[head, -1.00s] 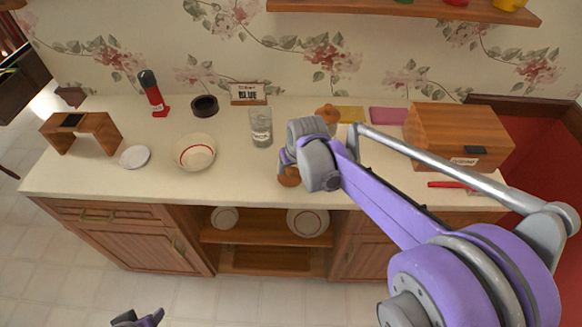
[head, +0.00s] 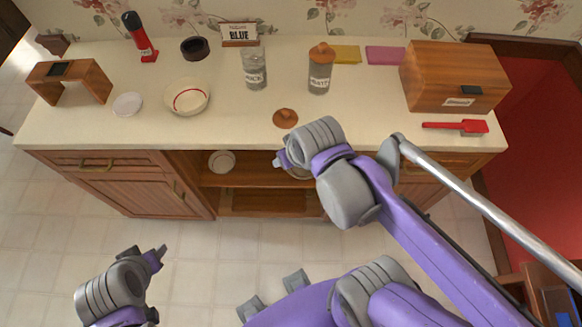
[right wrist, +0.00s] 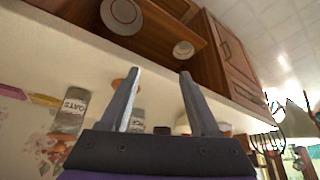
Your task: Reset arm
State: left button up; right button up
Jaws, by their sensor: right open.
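My right gripper (head: 281,160) is in front of the counter edge in the head view, mostly hidden by its own wrist. In the right wrist view its two fingers (right wrist: 158,95) are spread with nothing between them. My left gripper (head: 157,256) hangs over the floor at the lower left of the head view. Its jaws are too small and turned to judge, and I see nothing held. A brown lid (head: 286,118) lies on the counter just beyond my right gripper, apart from it. It also shows behind the fingers in the right wrist view (right wrist: 122,84).
The counter (head: 225,128) holds a lidded canister (head: 320,75), a glass jar (head: 254,70), a bowl (head: 188,103), a white dish (head: 127,104), a red bottle (head: 141,40), a wooden box (head: 450,75) and a red brush (head: 460,127). The floor (head: 200,245) in front is clear.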

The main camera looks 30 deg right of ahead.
jog(key=s+f, duration=0.1)
jog(key=s+a+f, duration=0.1)
jog(key=s+f, duration=0.1)
jog(key=shift+s+a+f, duration=0.15)
jog(key=shift+s+a, duration=0.25)
